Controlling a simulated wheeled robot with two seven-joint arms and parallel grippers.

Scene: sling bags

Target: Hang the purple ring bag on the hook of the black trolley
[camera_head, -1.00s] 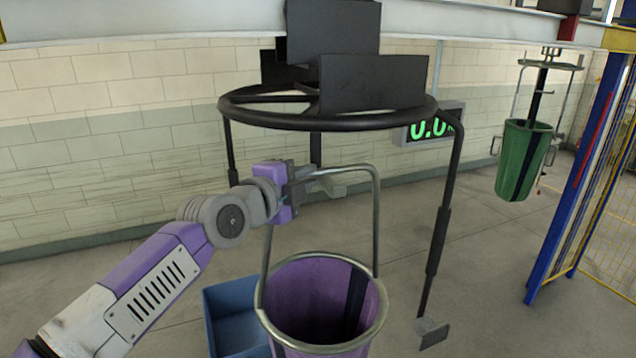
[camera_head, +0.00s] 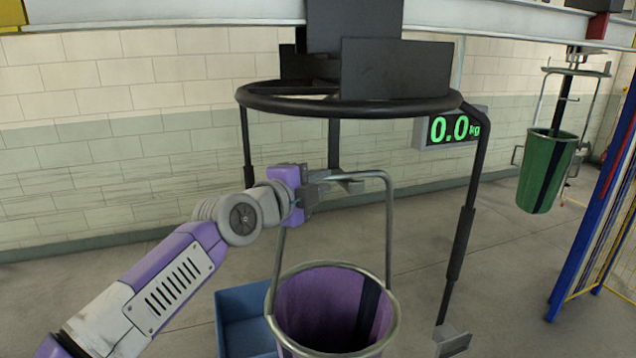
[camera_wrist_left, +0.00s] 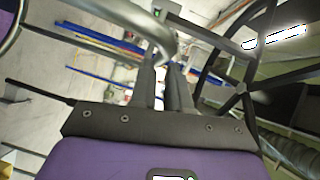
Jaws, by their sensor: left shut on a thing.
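The purple ring bag (camera_head: 318,305) hangs upright with its mouth up, its metal rim and tall metal handle showing in the head view. My left gripper (camera_head: 325,182) is shut on the handle near its upper left corner. The handle tube (camera_wrist_left: 155,28) also crosses the fingers (camera_wrist_left: 165,85) in the left wrist view. The black trolley (camera_head: 350,106) hangs from the rail as a ring with downward arms. One hook plate (camera_head: 350,186) shows just behind the handle top; contact cannot be told. Another hook (camera_head: 453,341) ends the right arm. The bag's bottom is cut off. My right gripper is out of view.
A blue bin (camera_head: 246,318) stands on the floor behind the bag. A green bag (camera_head: 546,170) hangs at the far right, near a blue post (camera_head: 590,235) and yellow fence. A weight display (camera_head: 450,129) reads 0.0. The grey rail (camera_head: 200,12) runs overhead.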

